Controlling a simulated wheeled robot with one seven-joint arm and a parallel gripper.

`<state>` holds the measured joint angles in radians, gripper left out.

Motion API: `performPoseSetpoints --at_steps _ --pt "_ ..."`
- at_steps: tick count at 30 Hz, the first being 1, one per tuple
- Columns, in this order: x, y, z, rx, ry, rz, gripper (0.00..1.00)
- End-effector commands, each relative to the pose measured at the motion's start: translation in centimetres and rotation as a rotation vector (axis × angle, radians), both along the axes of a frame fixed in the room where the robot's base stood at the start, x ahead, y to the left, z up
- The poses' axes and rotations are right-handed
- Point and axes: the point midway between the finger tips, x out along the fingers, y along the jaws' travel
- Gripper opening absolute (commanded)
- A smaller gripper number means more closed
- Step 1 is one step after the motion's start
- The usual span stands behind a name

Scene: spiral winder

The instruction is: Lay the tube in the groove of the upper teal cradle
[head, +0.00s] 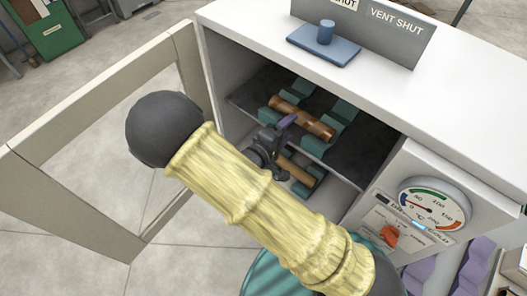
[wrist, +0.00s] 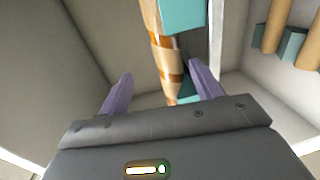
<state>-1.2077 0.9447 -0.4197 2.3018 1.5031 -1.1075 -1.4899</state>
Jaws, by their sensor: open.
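A copper-brown tube (head: 302,118) with paler bands lies on teal cradle blocks (head: 343,111) on the upper dark shelf of the open cabinet. In the wrist view the tube (wrist: 164,45) runs from the top edge down between my fingers, with teal cradle (wrist: 183,15) beside it. I cannot tell whether it sits fully in the groove. My gripper (head: 284,127) is at the cabinet's opening, near the tube's left side. In the wrist view my gripper (wrist: 160,86) has its purple fingers apart, one on either side of the tube's line, with gaps.
A second brown tube (head: 296,171) lies lower, partly behind my arm. The wrist view shows other tubes (wrist: 279,24) on teal blocks at right. The cabinet door (head: 105,150) stands open at left. A dial panel (head: 432,205) is at right. A blue vent plate (head: 322,47) is on top.

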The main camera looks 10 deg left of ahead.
Motion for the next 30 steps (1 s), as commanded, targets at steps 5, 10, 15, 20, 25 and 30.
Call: performPoseSetpoints --at_steps 5,10,15,20,25,30 --pt "-3.1 2.2 0.2 0.005 0.0 0.005 0.65" --pt "-5.9 4.0 0.7 0.004 0.0 0.005 0.65" --pt "-8.1 5.5 1.1 0.003 0.0 0.003 0.65" --pt "-9.1 6.0 1.4 0.001 0.001 0.0 0.65" --pt "-9.1 6.0 1.4 0.0 0.001 -0.001 0.65" --pt "-9.1 6.0 1.4 0.001 0.001 0.0 0.65"
